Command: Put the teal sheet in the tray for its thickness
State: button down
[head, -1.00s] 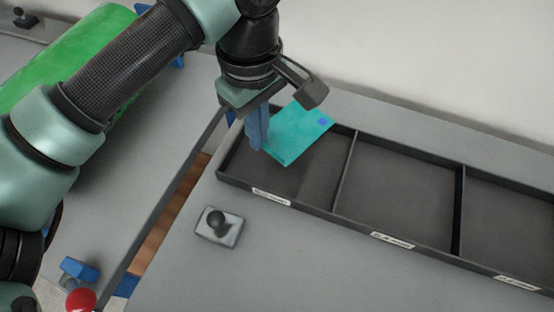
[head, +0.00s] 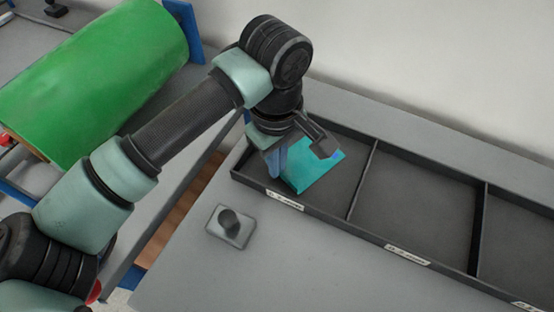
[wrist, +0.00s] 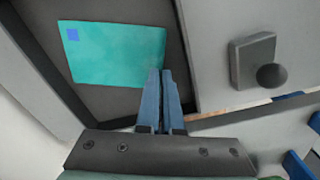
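The teal sheet (head: 318,172) is a thin rectangle with a small blue square at one corner. It is in or just over the leftmost compartment of the black tray (head: 330,215); I cannot tell whether it touches the floor. My gripper (head: 278,168) is above that compartment, its blue fingers nearly together at the sheet's edge. In the wrist view the fingertips (wrist: 160,73) meet a corner of the sheet (wrist: 112,52), and the gripper looks shut on it. Part of the compartment is hidden by my gripper.
The compartments to the right (head: 420,205) look empty. A small block with a dark knob (head: 231,226) sits on the table in front. A green roll (head: 95,80) lies at the left.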

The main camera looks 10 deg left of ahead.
jog(key=c, duration=1.1)
grip_release()
notch_tip(320, 180, up, 12)
jog(key=shift+r+p, duration=0.2)
jog(key=shift+p, duration=0.7)
